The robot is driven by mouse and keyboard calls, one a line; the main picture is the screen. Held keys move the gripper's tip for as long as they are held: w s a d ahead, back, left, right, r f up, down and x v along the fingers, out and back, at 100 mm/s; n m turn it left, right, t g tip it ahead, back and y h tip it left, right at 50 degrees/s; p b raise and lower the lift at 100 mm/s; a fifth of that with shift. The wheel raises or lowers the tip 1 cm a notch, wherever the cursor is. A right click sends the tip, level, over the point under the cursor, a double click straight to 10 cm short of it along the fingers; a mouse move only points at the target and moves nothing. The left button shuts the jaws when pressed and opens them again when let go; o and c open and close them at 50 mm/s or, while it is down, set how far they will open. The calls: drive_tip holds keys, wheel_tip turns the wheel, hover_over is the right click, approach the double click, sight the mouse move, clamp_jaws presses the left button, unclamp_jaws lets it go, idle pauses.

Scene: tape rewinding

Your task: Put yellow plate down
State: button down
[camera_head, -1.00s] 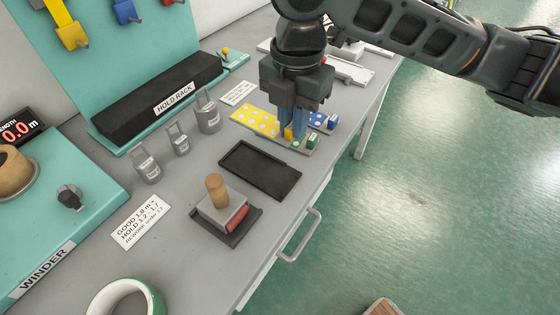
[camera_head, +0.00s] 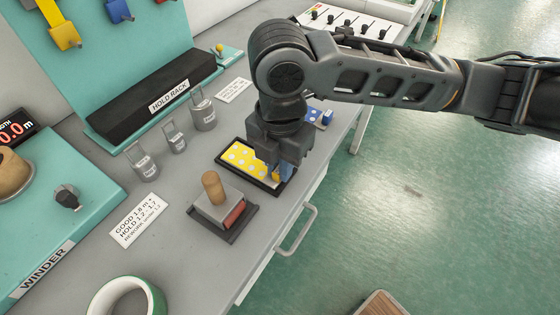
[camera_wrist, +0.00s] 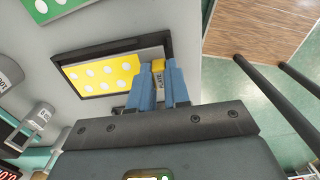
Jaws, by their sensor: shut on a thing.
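The yellow plate (camera_head: 243,158) with white dots lies within the outline of the black tray (camera_head: 223,161), close to level. It also shows in the wrist view (camera_wrist: 105,75), framed by the tray's dark rim (camera_wrist: 58,78). My gripper (camera_head: 284,172) is over the plate's right end, its blue fingers pointing down. In the wrist view, the fingers (camera_wrist: 158,85) are shut on the plate's yellow handle block (camera_wrist: 158,68). I cannot tell whether the plate touches the tray floor. My gripper and arm hide the plate's right part in the head view.
A wooden-handled block (camera_head: 212,188) on a dark base stands just in front of the tray. Several grey weights (camera_head: 174,138) stand to the left. A blue plate (camera_head: 316,114) lies behind my gripper. The table's right edge is close by, with a drawer handle (camera_head: 300,228).

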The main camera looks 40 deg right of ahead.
drive_tip(key=shift+f, duration=0.1)
drive_tip(key=c, duration=1.1)
unclamp_jaws()
wheel_tip(320, 180, up, 12)
drive_tip(key=shift+p, duration=0.4)
